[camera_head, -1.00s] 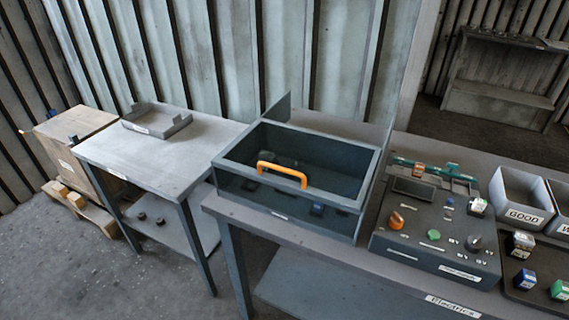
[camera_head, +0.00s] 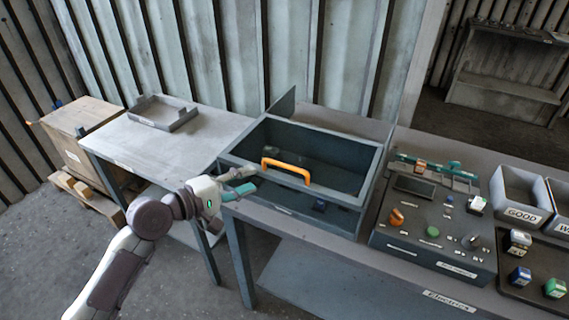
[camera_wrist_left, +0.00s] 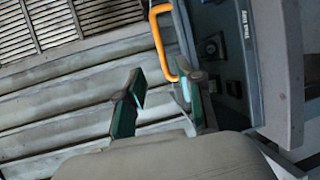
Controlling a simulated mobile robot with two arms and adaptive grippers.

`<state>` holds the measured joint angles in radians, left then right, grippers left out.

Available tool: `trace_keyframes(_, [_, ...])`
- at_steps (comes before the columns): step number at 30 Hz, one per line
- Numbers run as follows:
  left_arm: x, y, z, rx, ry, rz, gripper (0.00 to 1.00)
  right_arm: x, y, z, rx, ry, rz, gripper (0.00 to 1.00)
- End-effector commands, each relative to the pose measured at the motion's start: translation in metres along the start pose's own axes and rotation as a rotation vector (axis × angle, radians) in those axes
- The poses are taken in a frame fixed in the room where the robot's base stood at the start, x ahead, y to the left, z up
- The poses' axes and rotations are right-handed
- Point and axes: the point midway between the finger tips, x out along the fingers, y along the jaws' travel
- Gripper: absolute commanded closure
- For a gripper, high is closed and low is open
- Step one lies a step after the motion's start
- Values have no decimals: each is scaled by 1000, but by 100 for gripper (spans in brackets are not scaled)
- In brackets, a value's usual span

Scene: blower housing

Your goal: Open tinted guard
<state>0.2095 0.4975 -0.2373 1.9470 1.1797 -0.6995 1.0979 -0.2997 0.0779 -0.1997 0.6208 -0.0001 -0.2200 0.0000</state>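The tinted guard (camera_head: 340,178) is a dark, see-through box cover on the workbench, and it looks lowered. Its orange handle (camera_head: 287,171) is on the front side. The handle also shows in the left wrist view (camera_wrist_left: 158,42), just beyond the fingers. My left gripper (camera_head: 246,180) is at the front left of the guard, left of the handle. In the left wrist view my left gripper (camera_wrist_left: 166,97) has its two fingers apart with nothing between them. The handle's lower end appears close to the right finger; I cannot tell if they touch. My right gripper is not in view.
A control panel (camera_head: 408,211) with knobs and buttons stands right of the guard. Beyond it are a GOOD bin (camera_head: 521,214) and small blocks. A side table (camera_head: 118,146) with a grey tray (camera_head: 162,113) stands left. Open floor lies in front.

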Motion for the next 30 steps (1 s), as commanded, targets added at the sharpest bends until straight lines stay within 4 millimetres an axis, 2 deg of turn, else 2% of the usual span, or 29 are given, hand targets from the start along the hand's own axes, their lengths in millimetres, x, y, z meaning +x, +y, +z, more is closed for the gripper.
trace_keyframes(9, [69,4,1,0,-1,2,63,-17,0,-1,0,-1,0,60])
trace_keyframes(15, [102,2,0,1,1,1,63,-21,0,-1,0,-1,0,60])
trace_keyframes(21, [117,0,0,2,1,0,63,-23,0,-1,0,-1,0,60])
trace_keyframes(30, [118,0,0,3,2,-1,63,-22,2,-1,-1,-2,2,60])
